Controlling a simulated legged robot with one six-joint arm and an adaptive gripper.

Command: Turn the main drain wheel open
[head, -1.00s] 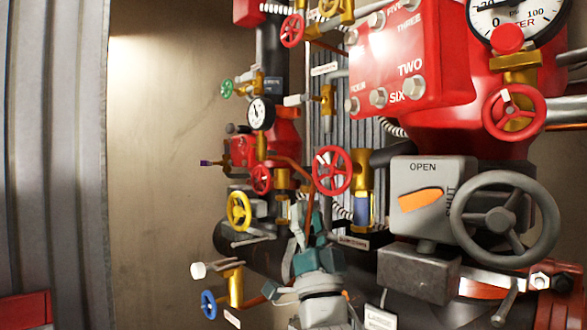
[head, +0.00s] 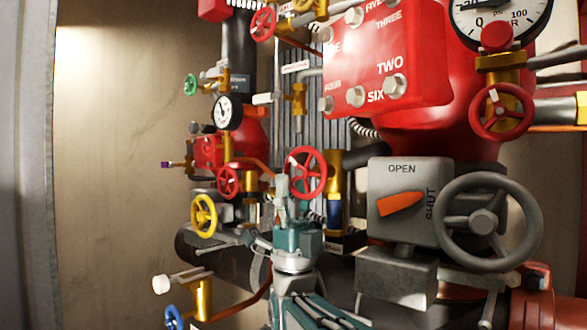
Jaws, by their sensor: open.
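No readable label tells me which wheel is the main drain. The handwheel nearest my gripper is a red, spoked wheel (head: 305,172) on a brass valve (head: 334,188) in the middle of the head view. My gripper (head: 282,181) is open and points up at the left side of this wheel's rim. Its fingers overlap the rim in the picture; I cannot tell whether they touch it. The teal wrist (head: 297,240) hides part of the piping below.
A large grey handwheel (head: 485,222) and an OPEN/SHUT indicator box (head: 408,195) stand at right. Other wheels are red (head: 502,111), yellow (head: 204,215) and blue (head: 175,318). A red panel (head: 387,55) hangs above. Bare wall (head: 115,150) lies at left.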

